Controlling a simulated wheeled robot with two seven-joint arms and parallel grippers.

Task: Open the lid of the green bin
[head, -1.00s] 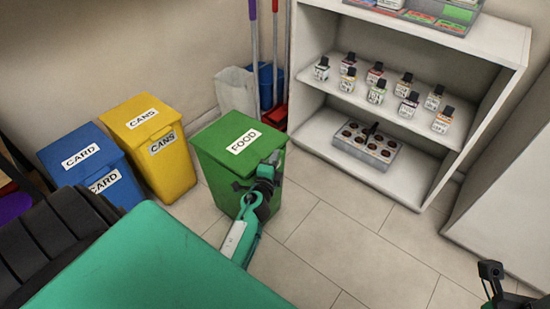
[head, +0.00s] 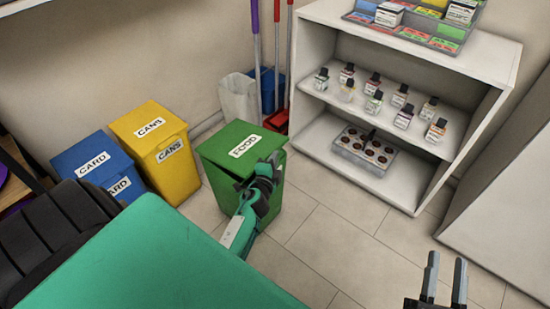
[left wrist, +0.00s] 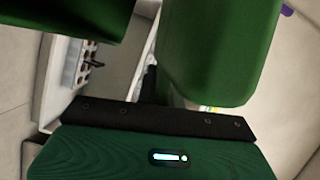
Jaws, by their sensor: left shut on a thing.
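The green bin (head: 264,205) marked FOOD stands on the floor in the middle of the head view. Its lid (head: 222,144) is slightly raised at the front, with a dark gap under its edge. My left gripper (head: 268,170) is at the lid's front right edge and is shut on the lid. In the left wrist view, a bright green panel (left wrist: 215,50) and a darker green one (left wrist: 65,18) show; the fingertips are mostly hidden. My right gripper (head: 445,278) is at the lower right, open and empty, away from the bin.
A yellow CANS bin (head: 172,180) and a blue CARD bin (head: 85,165) stand left of the green bin. Brooms with a red dustpan (head: 277,121) stand behind it. A white shelf (head: 420,190) with bottles is at right. Floor tiles (head: 335,240) in front are clear.

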